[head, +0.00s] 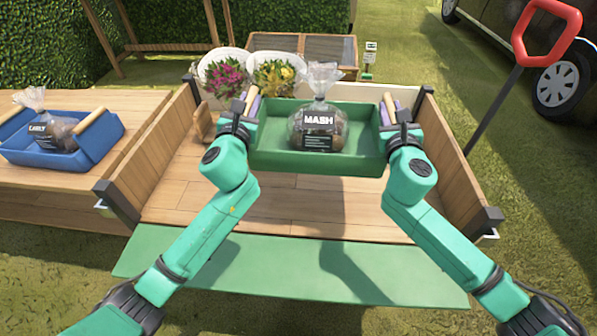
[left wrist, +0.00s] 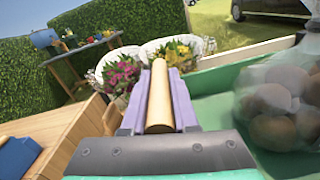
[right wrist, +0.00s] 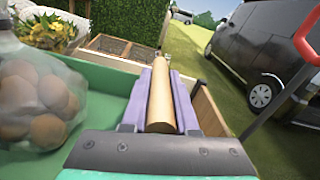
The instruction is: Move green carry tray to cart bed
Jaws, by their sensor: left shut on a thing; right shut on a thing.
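The green carry tray (head: 275,160) is held level between my two grippers, over the wooden cart bed (head: 290,205). My left gripper (head: 252,102) is shut on the tray's left wooden handle, which shows in the left wrist view (left wrist: 159,95). My right gripper (head: 388,105) is shut on the right wooden handle, seen in the right wrist view (right wrist: 160,100). The tray hides the back part of the bed. I cannot tell the gap under the tray.
Wooden side walls (head: 448,140) flank the bed; a green flap (head: 290,268) lies at its front. Pink flowers (head: 226,77) and yellow flowers (head: 274,77) stand in white baskets at the back. A blue tray (head: 75,155) rests on the left table (head: 40,190). A red handle (head: 546,30) rises at right.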

